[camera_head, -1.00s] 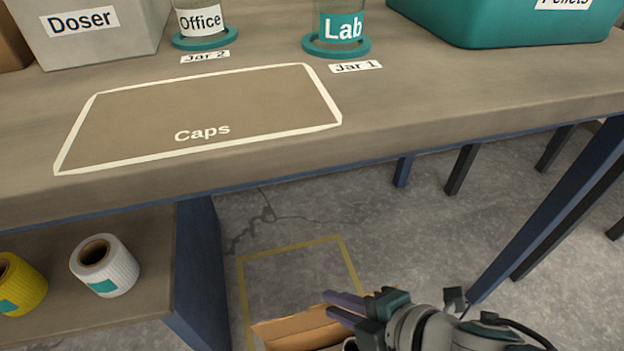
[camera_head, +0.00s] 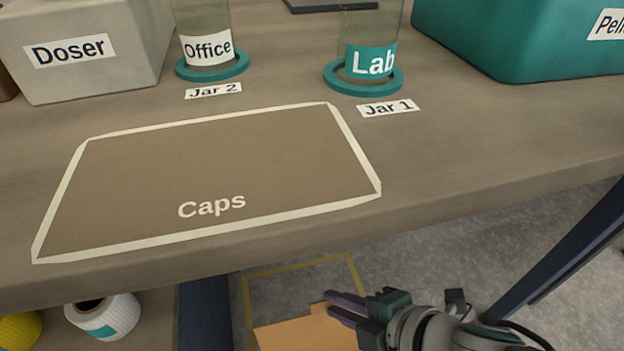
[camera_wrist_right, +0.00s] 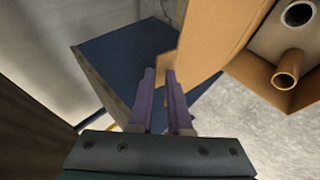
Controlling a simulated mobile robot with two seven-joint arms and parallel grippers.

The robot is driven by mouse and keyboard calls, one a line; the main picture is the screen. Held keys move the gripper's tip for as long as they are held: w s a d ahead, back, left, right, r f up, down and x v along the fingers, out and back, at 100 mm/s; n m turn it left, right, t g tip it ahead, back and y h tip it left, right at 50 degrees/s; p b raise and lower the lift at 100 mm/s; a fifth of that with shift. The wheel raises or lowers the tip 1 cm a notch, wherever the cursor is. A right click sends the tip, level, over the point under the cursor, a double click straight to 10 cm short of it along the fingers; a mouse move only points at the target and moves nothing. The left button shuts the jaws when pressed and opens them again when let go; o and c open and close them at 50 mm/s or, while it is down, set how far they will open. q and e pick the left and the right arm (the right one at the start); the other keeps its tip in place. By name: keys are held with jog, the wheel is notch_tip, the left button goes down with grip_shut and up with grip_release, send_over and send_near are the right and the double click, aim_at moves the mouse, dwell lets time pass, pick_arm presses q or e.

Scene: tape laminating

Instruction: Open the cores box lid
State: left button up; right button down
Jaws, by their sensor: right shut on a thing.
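The cores box is a brown cardboard box, of which a flat cardboard panel (camera_head: 305,334) shows at the bottom of the head view. In the right wrist view its cardboard side or lid panel (camera_wrist_right: 212,42) runs up beside my fingers, and a grey core (camera_wrist_right: 298,14) and a brown core (camera_wrist_right: 288,66) show inside. My right gripper (camera_head: 338,304) has its purple fingers shut on a cardboard edge, seen as a small tan piece at the fingertips (camera_wrist_right: 160,80) in the wrist view. How far the lid is open is hard to tell. My left gripper is out of view.
The workbench fills the head view, with an empty Caps outline (camera_head: 215,180), Office jar (camera_head: 207,50), Lab jar (camera_head: 371,62), Doser box (camera_head: 85,50) and teal pellets bin (camera_head: 500,40). Its front edge lies above my right gripper. A white roll (camera_head: 105,315) sits on the shelf below.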

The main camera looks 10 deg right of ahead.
jog(key=c, duration=1)
grip_release()
jog(key=shift+w, duration=0.15)
jog(key=shift+c, duration=0.2)
jog(key=p+v, duration=0.7)
jog(key=v, duration=0.3)
